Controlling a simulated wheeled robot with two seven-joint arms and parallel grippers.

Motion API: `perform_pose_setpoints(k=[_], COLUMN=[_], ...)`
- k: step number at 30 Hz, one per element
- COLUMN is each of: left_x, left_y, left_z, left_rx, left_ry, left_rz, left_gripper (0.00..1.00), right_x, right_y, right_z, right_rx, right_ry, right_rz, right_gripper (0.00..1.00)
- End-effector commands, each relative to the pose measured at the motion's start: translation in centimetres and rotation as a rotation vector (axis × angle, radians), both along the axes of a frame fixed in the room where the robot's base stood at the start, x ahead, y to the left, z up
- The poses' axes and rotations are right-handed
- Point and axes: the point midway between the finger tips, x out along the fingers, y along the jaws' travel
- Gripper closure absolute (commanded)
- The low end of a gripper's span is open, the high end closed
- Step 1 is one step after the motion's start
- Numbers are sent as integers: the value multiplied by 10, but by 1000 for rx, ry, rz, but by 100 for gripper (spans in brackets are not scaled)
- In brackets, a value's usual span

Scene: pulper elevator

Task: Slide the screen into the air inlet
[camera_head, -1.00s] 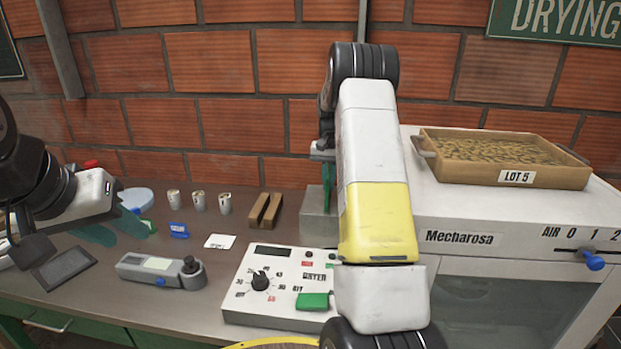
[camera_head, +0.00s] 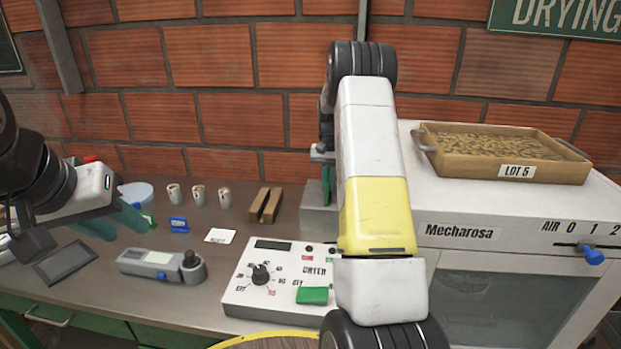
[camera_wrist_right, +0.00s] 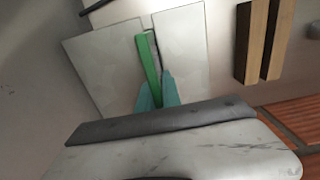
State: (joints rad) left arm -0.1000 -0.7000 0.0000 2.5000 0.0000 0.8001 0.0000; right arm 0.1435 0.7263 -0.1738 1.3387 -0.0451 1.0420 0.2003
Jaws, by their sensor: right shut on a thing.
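The green screen (camera_wrist_right: 148,66) shows as a narrow upright strip in the right wrist view. The teal fingers of my right gripper (camera_wrist_right: 156,92) are shut on its lower end. Two pale grey panels, likely the air inlet (camera_wrist_right: 182,52), lie on either side of the strip; whether the screen is inside the slot between them I cannot tell. In the head view the grey inlet box (camera_head: 317,213) is partly hidden behind my right arm, with green just above it. My left gripper (camera_head: 111,222) is open and empty at the left of the bench.
The white Mecharosa machine (camera_head: 480,217) stands at the right, bearing a wooden tray (camera_head: 506,172) of beans. The dryer control box (camera_head: 265,300), a handheld meter (camera_head: 158,263), several small cups (camera_head: 198,193) and a slotted wooden block (camera_head: 265,205) occupy the bench.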

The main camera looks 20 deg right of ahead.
Motion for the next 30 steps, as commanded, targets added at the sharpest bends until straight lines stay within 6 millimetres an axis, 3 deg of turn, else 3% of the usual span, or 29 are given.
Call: perform_pose_setpoints(k=[14,15,18,26,30], left_x=[0,0,0,0,0], left_y=[0,0,0,0,0], left_z=[0,0,0,0,0], left_rx=[0,0,0,0,0], left_ry=[0,0,0,0,0], left_rz=[0,0,0,0,0], left_gripper=[64,64,64,64,64], right_x=[0,0,0,0,1], right_y=[0,0,0,0,0], right_z=[-12,-11,-11,-11,2], right_rx=[0,0,0,0,0], right_ry=[0,-1,0,-1,-3], right_rz=[0,0,0,0,0], right_gripper=[100,83,66,66,66])
